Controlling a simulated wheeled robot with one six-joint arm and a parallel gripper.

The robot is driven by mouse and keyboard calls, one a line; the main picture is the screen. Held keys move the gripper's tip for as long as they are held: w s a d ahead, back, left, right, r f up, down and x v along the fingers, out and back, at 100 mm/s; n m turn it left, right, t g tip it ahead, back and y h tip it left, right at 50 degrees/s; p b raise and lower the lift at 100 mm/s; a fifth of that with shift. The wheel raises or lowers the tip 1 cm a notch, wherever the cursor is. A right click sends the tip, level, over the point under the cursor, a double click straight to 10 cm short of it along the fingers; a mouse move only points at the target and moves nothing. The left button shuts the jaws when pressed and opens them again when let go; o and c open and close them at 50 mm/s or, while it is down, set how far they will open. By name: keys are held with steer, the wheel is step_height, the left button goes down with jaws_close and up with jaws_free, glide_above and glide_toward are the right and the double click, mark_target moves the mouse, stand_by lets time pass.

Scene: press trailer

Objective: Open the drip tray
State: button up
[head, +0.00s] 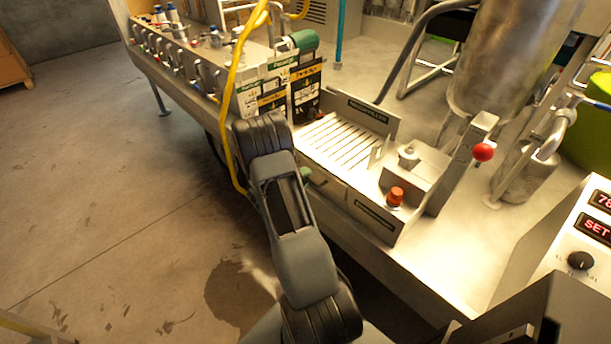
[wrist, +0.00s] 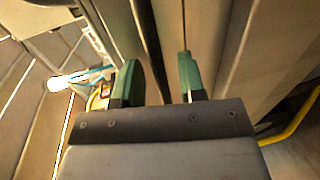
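The drip tray (head: 338,142) is a pale slatted metal tray set in the top of the bench, left of the red-knobbed control block. Its front face (head: 328,188) looks closed, flush with the bench front. My gripper (head: 306,174) is at that front face, mostly hidden behind my own arm; only a bit of green fingertip shows. In the wrist view my gripper (wrist: 157,76) has its two green fingers apart. Metal panels and a dark slot run behind and between them. I cannot tell whether a handle lies between the fingers.
A red knob (head: 396,196) and a red-ball lever (head: 482,152) stand right of the tray. A yellow hose (head: 229,110) hangs at the left, near my arm. Labelled boxes (head: 306,92) stand behind. The floor (head: 110,220) in front of the bench is clear.

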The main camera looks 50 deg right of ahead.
steer(key=shift+d+f, duration=0.1)
steer(key=shift+d, duration=0.4)
steer(key=shift+c, duration=0.3)
jaws_close()
